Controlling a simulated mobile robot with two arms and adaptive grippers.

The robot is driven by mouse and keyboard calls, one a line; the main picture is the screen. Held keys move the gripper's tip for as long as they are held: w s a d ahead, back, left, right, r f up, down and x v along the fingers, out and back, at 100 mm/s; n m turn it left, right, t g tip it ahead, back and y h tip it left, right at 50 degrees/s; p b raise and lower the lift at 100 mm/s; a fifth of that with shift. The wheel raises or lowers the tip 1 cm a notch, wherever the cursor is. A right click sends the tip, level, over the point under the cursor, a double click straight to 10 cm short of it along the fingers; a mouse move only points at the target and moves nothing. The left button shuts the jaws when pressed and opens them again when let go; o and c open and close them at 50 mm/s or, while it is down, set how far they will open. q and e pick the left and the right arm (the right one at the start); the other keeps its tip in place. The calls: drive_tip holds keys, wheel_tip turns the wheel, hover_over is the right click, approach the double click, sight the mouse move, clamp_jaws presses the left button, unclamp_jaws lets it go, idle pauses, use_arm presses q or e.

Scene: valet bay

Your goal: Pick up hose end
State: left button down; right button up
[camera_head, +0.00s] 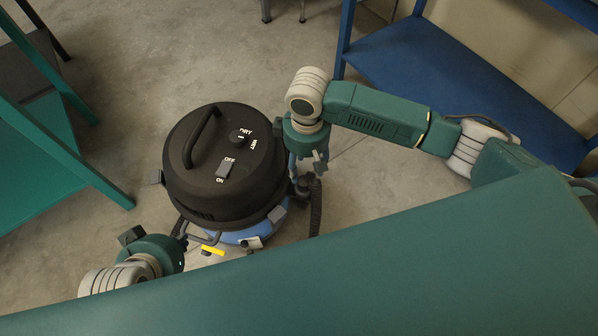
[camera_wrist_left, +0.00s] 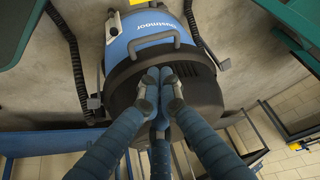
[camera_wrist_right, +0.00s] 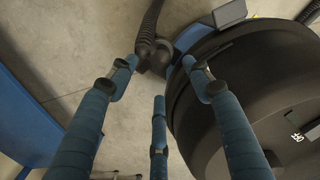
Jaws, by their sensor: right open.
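The vacuum cleaner, with a black lid (camera_head: 225,165) and blue drum, stands upright on the floor. Its black ribbed hose (camera_head: 316,210) hangs at its right side. In the right wrist view the hose (camera_wrist_right: 150,20) meets a black elbow-shaped end (camera_wrist_right: 150,50) beside the drum. My right gripper (camera_head: 305,165) is over the vacuum's right edge. Its fingers (camera_wrist_right: 160,68) are open and empty, with the hose end just beyond the tips. My left gripper (camera_head: 188,236) is low at the vacuum's lower left. Its fingertips (camera_wrist_left: 161,84) are together before the lid, with nothing visible between them.
A blue shelf unit (camera_head: 430,60) stands at the upper right and a teal rack (camera_head: 40,150) at the left. A large teal surface (camera_head: 400,260) fills the lower foreground. Concrete floor (camera_head: 240,50) is clear behind the vacuum.

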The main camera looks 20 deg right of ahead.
sight(304, 180)
wheel_tip(304, 180, down, 5)
drive_tip(key=shift+f+b, duration=0.1)
drive_tip(key=shift+b, duration=0.9)
use_arm(q)
drive_tip(key=w+d+r+t+h, duration=0.1)
drive_tip(key=w+d+r+t, duration=0.3)
drive_tip(key=w+r+t, duration=0.5)
use_arm(e)
drive_tip(key=shift+w+f, duration=0.1)
drive_tip(key=shift+f, duration=0.2)
wheel_tip(304, 180, down, 2)
drive_tip(key=shift+f+b, duration=0.1)
drive_tip(key=shift+b, duration=0.7)
wheel_tip(304, 180, down, 2)
drive_tip(key=shift+f+b, duration=0.25)
drive_tip(key=shift+b, duration=0.4)
drive_tip(key=shift+f, duration=0.1)
drive_tip(key=c, duration=0.8)
use_arm(q)
drive_tip(key=w+d+r+t+h, duration=0.1)
drive_tip(key=w+r+t, duration=0.1)
drive_tip(key=r, duration=0.4)
drive_tip(key=w+d+r+t+h, duration=0.1)
drive_tip(key=w+r+t+h, duration=0.1)
drive_tip(key=r, duration=0.5)
drive_tip(key=shift+w+d+r+m, duration=0.2)
drive_tip(key=shift+w+d+m, duration=0.15)
drive_tip(key=shift+w, duration=0.55)
use_arm(e)
drive_tip(key=shift+o, duration=0.2)
